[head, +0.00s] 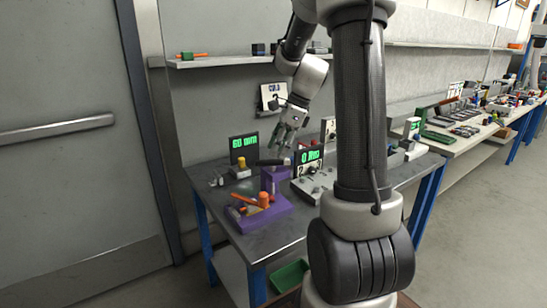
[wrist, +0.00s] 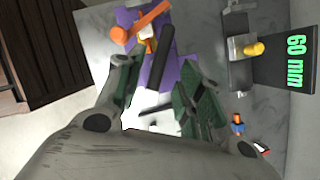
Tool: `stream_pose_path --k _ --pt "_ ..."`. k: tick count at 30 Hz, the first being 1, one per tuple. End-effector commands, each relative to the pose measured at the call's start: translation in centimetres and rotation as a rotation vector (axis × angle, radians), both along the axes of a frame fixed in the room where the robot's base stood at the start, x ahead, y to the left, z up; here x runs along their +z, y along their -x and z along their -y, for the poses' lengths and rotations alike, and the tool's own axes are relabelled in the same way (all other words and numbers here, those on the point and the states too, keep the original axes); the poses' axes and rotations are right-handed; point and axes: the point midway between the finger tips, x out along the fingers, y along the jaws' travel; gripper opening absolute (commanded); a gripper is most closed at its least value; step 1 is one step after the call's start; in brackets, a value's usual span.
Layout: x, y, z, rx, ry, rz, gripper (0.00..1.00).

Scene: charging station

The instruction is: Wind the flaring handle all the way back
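A purple tool (head: 262,214) sits on the bench with orange parts (head: 264,199) on it. A black handle (head: 272,162) shows beside the upper purple block. In the wrist view, the black bar (wrist: 160,58) lies over the purple tool (wrist: 188,72), beside an orange bar (wrist: 141,24). I cannot tell for sure which bar is the flaring handle. My gripper (head: 290,124) hangs above the black handle. In the wrist view, its fingers (wrist: 158,88) are spread apart with the black bar seen beyond the gap. Nothing is held.
A display reading 60 mm (head: 244,149) with a yellow knob stands at the back left. A second green display (head: 309,157) on a grey unit stands right of the purple tool. A shelf (head: 230,61) runs above. Small parts lie on the bench at left.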

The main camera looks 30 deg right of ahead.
Motion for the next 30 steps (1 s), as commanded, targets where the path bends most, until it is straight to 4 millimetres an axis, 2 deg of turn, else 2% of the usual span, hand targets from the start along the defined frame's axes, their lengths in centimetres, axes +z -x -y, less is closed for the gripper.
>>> stream_pose_path --k 3,7,17,23,30 --pt "-1.8 -0.3 -0.7 0.001 -0.002 -0.004 0.38" --pt "-3.0 -0.5 -1.1 0.002 -0.001 -0.001 0.38" --pt "-3.4 -0.6 -1.3 0.001 0.000 0.000 0.38" --pt "-3.4 -0.6 -1.3 0.001 0.000 0.000 0.01" --pt "-3.4 -0.6 -1.3 0.006 0.000 0.000 0.00"
